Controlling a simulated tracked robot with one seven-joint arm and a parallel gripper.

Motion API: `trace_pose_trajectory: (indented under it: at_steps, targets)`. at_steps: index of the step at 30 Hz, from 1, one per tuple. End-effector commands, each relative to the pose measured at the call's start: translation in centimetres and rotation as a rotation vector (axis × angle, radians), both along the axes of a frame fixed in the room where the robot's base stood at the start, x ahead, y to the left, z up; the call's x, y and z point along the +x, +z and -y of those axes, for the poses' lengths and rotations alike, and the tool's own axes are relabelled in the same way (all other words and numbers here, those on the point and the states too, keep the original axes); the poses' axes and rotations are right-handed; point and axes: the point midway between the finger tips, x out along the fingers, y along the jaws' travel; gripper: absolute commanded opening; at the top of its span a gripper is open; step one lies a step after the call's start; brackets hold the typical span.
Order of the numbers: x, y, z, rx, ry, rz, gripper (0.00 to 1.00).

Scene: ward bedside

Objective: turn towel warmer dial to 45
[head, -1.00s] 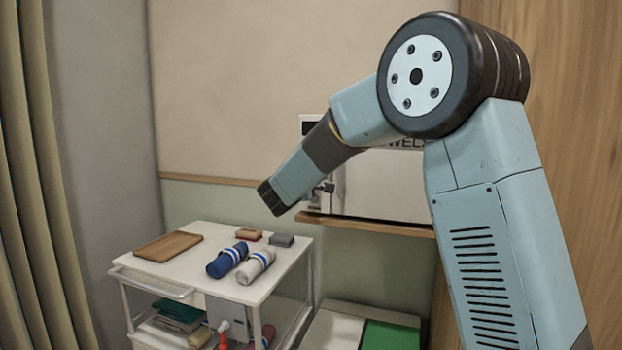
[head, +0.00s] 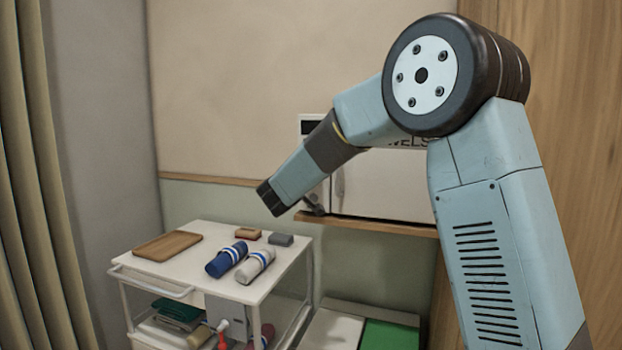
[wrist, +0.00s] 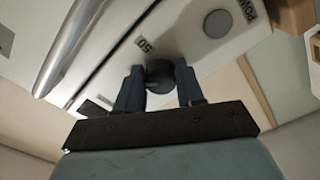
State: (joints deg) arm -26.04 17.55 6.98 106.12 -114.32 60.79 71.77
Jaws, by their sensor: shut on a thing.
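The towel warmer (head: 385,190) is a white cabinet on a wooden wall shelf, partly hidden behind my arm in the head view. Its dark round dial (wrist: 160,76) shows in the wrist view, on the white front panel. My gripper (wrist: 159,84) has one finger on each side of the dial and is shut on it. A printed "50" stands just beyond the dial, upside down in this view. I cannot read the dial's setting. In the head view my arm's end hides the dial.
A round grey button (wrist: 217,23) marked POWER and a silver bar handle (wrist: 68,45) are near the dial. Below stands a white trolley (head: 205,262) with a wooden tray (head: 167,245), a blue rolled towel (head: 226,259) and a white one (head: 255,266).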

Motion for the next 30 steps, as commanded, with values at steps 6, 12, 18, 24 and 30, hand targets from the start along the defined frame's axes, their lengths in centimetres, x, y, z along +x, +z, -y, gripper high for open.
trace_pose_trajectory:
  at_steps: [6,12,18,24,30]
  targets:
    - [-0.05,-0.53,-0.18,0.036,0.003,0.004,0.07]
    - [-0.06,-0.53,-0.21,0.041,0.004,0.006,0.07]
    - [-0.07,-0.53,-0.23,0.042,0.005,0.006,0.07]
    - [-0.04,-0.39,-0.20,0.041,0.004,0.009,0.55]
    - [-0.03,-0.21,-0.14,0.042,0.002,0.012,0.62]
